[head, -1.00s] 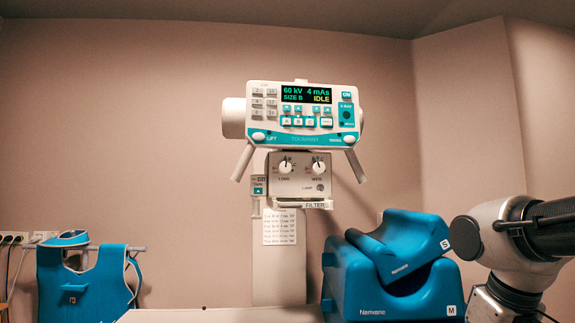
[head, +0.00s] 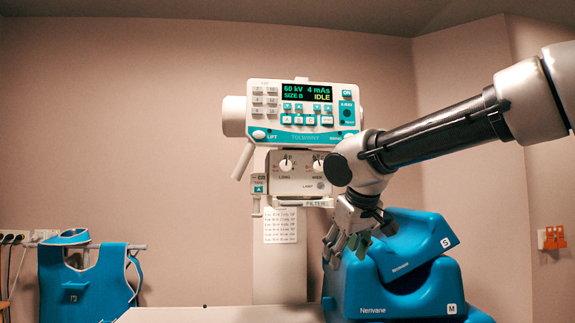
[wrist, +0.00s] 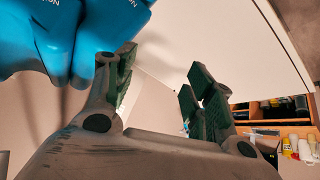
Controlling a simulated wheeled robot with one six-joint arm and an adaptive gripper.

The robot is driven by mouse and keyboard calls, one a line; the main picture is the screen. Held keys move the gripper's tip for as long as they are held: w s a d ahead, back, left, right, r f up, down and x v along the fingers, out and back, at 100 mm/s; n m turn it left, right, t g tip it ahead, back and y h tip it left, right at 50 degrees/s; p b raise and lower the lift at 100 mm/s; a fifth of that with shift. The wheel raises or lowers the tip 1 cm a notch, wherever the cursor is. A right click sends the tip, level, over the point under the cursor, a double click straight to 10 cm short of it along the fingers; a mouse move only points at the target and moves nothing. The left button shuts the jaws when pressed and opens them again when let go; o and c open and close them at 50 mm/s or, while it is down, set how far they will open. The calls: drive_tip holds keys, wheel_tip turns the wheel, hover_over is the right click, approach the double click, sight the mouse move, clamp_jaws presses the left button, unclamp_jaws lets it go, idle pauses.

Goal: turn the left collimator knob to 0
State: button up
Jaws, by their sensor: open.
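The left collimator knob (head: 286,164) is a small white dial above the word LONG on the collimator panel (head: 299,186), under the console. Its exact setting is too small to read. The right knob (head: 317,165) is beside it, close to my arm's edge. My gripper (head: 345,250) is open and empty, hanging below and to the right of the panel, in front of the blue cushions, apart from the knobs. In the wrist view its two fingers (wrist: 158,90) are spread with nothing between them. The knobs do not show in the wrist view.
The console (head: 305,110) reads 60 kV, 4 mAs, SIZE B, IDLE. Blue cushions (head: 440,285) stand at lower right. A blue apron (head: 85,285) hangs at left. A pale tabletop (head: 215,314) lies in front. A shelf with bottles (wrist: 275,125) shows in the wrist view.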

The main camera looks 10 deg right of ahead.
drive_tip(key=w+a+r+m+t+y, duration=0.1)
drive_tip(key=w+a+r+t, duration=0.1)
drive_tip(key=w+a+r, duration=0.4)
drive_tip(key=w+a+r+m+t, duration=0.1)
drive_tip(key=w+a+r+t, duration=0.15)
drive_tip(key=r, duration=0.65)
drive_tip(key=m+t, duration=0.2)
drive_tip(key=m, duration=0.2)
approach(287, 164)
drive_tip(key=w, duration=0.2)
drive_tip(key=shift+y, duration=0.4)
drive_tip(key=x, duration=0.7)
drive_tip(key=shift+w+f, duration=0.15)
drive_tip(key=shift+f, duration=0.4)
drive_tip(key=shift+c, duration=0.2)
drive_tip(key=c, duration=1)
